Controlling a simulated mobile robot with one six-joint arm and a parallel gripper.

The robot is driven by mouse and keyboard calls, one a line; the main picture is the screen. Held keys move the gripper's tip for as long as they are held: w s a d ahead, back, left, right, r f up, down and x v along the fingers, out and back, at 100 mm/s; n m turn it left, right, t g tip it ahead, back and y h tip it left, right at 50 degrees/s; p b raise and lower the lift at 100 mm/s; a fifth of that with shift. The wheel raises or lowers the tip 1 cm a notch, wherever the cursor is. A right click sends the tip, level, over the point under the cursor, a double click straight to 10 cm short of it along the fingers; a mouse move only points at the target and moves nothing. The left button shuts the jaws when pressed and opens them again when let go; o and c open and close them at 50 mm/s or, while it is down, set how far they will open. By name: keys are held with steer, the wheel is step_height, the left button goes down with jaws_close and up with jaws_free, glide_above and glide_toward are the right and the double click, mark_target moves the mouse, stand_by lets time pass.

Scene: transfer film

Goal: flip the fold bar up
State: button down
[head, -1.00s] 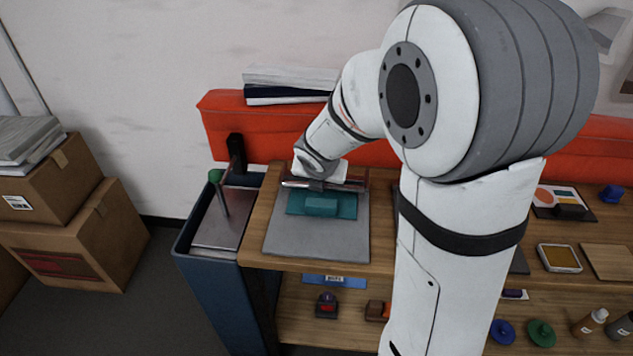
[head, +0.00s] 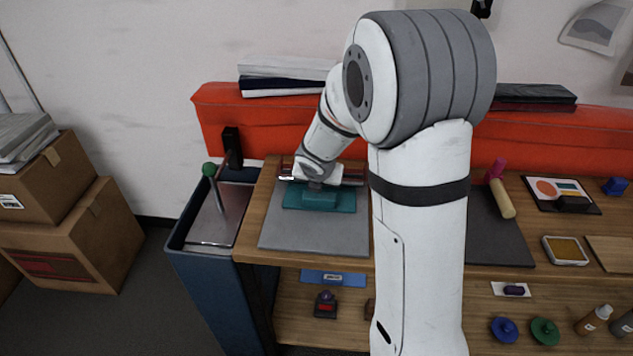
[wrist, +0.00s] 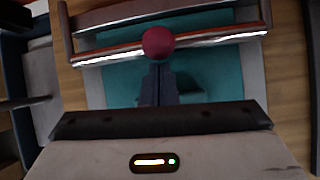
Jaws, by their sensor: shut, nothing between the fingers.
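The fold bar (head: 352,179) is a shiny metal bar across the back of a grey board (head: 308,238). In the wrist view the fold bar (wrist: 215,40) spans the upper part of the picture, with a round dark red knob (wrist: 158,42) at its middle. A teal sheet (head: 345,200) with a raised teal block (head: 318,200) lies on the board. My gripper (head: 316,187) is shut and empty at the bar's middle. In the wrist view its fingertips (wrist: 158,68) are just below the knob; whether they touch is unclear. The knob is hidden in the head view.
A blue bin (head: 205,270) stands left of the wooden table, with a green-knobbed lever (head: 210,171) above it. An orange-red backboard (head: 260,130) rises behind. A dark mat (head: 495,230) with a pink-and-wood tool (head: 500,190) lies to the right of my arm.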

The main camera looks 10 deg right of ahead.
steer(key=shift+w+f, duration=0.25)
steer(key=shift+f, duration=0.1)
